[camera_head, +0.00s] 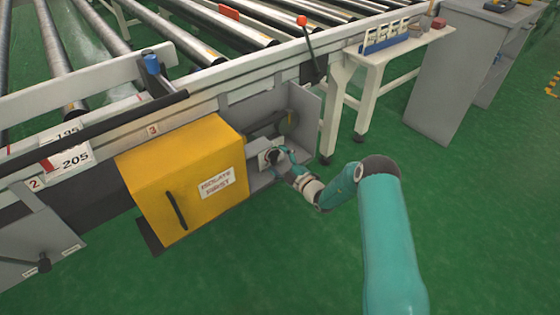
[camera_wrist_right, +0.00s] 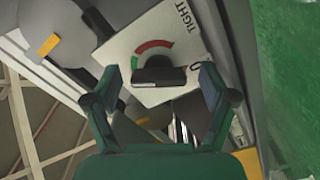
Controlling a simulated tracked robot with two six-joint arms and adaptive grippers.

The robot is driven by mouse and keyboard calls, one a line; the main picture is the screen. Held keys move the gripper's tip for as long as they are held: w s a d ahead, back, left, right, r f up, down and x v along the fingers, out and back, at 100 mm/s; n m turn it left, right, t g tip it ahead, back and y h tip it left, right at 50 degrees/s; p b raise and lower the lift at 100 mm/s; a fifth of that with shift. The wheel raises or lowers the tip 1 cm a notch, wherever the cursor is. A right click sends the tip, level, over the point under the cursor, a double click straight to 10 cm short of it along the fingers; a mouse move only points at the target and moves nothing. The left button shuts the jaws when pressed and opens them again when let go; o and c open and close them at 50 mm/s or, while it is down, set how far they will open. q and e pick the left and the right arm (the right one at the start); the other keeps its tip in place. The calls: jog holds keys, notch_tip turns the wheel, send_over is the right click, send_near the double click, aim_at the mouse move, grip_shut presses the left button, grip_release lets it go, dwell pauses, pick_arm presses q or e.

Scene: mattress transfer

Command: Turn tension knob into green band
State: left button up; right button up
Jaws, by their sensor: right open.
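The tension knob (camera_wrist_right: 160,76) is a dark block on a white dial plate (camera_wrist_right: 178,28) marked TIGHT in the right wrist view. An arc on the plate has a red part (camera_wrist_right: 155,45) and a short green band (camera_wrist_right: 138,64) at its lower left. I cannot tell where the knob's pointer is. My right gripper (camera_wrist_right: 161,84) is open, its fingers apart on either side of the knob, with no clear contact. In the head view my right gripper (camera_head: 273,157) reaches into the recess beside the yellow cover, largely hiding the knob. My left gripper is not in view.
The yellow cover (camera_head: 150,172) labelled ISOLATE FIRST stands left of the recess, and a grey side panel (camera_head: 305,122) bounds its right. The roller conveyor (camera_head: 190,38) runs above. A cream bench (camera_head: 415,45) stands at right. The green floor in front is clear.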

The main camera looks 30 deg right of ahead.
jog(key=s+d, duration=0.1)
jog(key=s, duration=1.1)
